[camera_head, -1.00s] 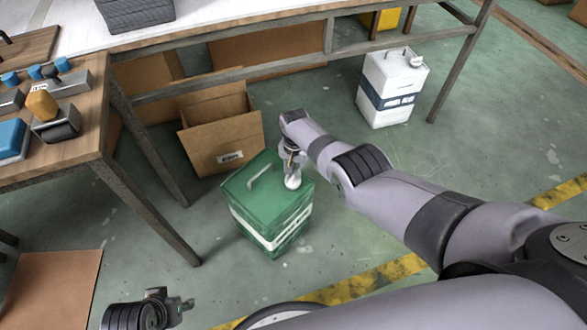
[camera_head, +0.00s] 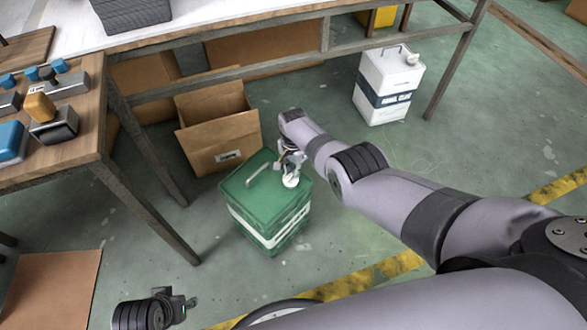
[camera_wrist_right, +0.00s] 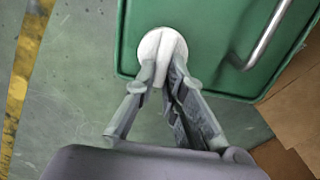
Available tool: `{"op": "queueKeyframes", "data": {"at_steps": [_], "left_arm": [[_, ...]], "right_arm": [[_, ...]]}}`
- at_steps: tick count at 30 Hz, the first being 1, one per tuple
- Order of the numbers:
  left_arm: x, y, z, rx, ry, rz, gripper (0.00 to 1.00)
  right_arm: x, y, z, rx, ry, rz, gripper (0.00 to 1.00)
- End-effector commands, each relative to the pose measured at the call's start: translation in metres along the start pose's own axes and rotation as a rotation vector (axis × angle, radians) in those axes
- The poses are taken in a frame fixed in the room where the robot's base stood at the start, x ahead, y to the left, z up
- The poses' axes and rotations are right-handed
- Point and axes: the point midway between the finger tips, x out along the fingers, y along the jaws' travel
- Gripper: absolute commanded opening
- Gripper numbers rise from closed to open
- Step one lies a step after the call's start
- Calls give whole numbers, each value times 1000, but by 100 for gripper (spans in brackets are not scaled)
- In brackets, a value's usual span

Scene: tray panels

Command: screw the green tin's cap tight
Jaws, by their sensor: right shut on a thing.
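The green tin (camera_head: 265,205) stands upright on the floor, with a white label band and a metal handle on top. Its white cap (camera_head: 291,181) sits at the right corner of the top; in the right wrist view the round cap (camera_wrist_right: 162,48) shows at the tin's edge (camera_wrist_right: 215,60). My right gripper (camera_head: 290,170) comes down on the cap from above. In the right wrist view its fingers (camera_wrist_right: 163,75) are shut on the cap's raised middle. My left gripper (camera_head: 182,303) is low at the left, away from the tin; its fingers are too small to judge.
An open cardboard box (camera_head: 218,135) stands right behind the tin. A white tin (camera_head: 388,90) stands on the floor at the back right, under a bench. A wooden table (camera_head: 85,140) with tools is at the left. Floor to the tin's right is clear.

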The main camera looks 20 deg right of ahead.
Motion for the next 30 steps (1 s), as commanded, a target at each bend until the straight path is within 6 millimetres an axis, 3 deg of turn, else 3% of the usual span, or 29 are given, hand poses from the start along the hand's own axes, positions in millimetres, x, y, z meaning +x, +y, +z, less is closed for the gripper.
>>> {"op": "queueKeyframes", "data": {"at_steps": [3, 4, 13, 23, 30], "left_arm": [[0, 0, 1, 0, -2, 1, 40], [0, 0, 2, 0, -2, 1, 40], [-1, 0, 3, -1, -5, 1, 40], [-2, -1, 2, -1, -3, -1, 40], [-2, 0, 2, -1, -2, 0, 40]], "right_arm": [[1, 0, 0, 1, -1, 1, 0], [1, 0, 0, 1, -1, 1, 11], [0, 0, 0, 0, -1, 0, 31], [-1, 0, 0, -1, 0, -1, 31], [-12, -2, 0, -1, 0, -4, 31]]}}
